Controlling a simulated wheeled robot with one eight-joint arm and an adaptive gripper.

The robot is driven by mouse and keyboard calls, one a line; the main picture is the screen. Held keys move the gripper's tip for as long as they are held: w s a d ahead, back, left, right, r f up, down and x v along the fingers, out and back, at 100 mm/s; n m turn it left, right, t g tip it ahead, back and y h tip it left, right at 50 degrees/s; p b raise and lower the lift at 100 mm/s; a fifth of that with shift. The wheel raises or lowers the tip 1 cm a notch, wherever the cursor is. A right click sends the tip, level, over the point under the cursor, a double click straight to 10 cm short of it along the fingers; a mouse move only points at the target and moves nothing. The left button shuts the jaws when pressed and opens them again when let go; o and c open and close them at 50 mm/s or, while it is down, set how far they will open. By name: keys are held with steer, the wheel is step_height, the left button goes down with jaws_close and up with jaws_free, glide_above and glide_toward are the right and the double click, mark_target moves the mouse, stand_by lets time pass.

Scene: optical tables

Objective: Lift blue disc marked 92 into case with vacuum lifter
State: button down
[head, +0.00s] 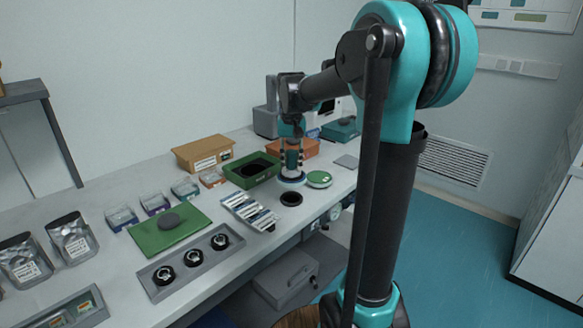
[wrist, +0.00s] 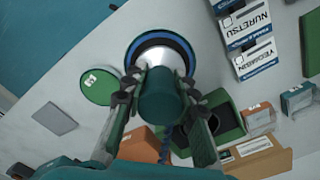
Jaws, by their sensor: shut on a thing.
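My gripper (head: 291,158) is shut on the vacuum lifter, which has a dark teal handle and a pale metal lower part. In the wrist view the lifter (wrist: 160,97) stands between the two fingers (wrist: 160,88). The blue disc (head: 291,182) is directly under the lifter. In the wrist view its blue rim (wrist: 190,55) shows around the lifter's foot, and the number is hidden. I cannot tell whether the disc is clear of the table. An open green case (head: 236,175) with a dark inside stands just left of the gripper; it also shows in the wrist view (wrist: 233,101).
An orange box (head: 312,148) stands behind, a cardboard box (head: 203,152) behind the case.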

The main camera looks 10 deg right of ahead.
steer(key=w+a, duration=0.6)
steer(key=w, duration=0.4)
steer(key=w+a, duration=0.6)
steer(key=w, duration=0.3)
steer(key=shift+w, duration=0.35)
stand_by(0.8)
stand_by(1.0)
steer(key=shift+f, duration=2.8)
steer(key=shift+f, duration=0.4)
steer(key=c, duration=1.1)
jaws_free()
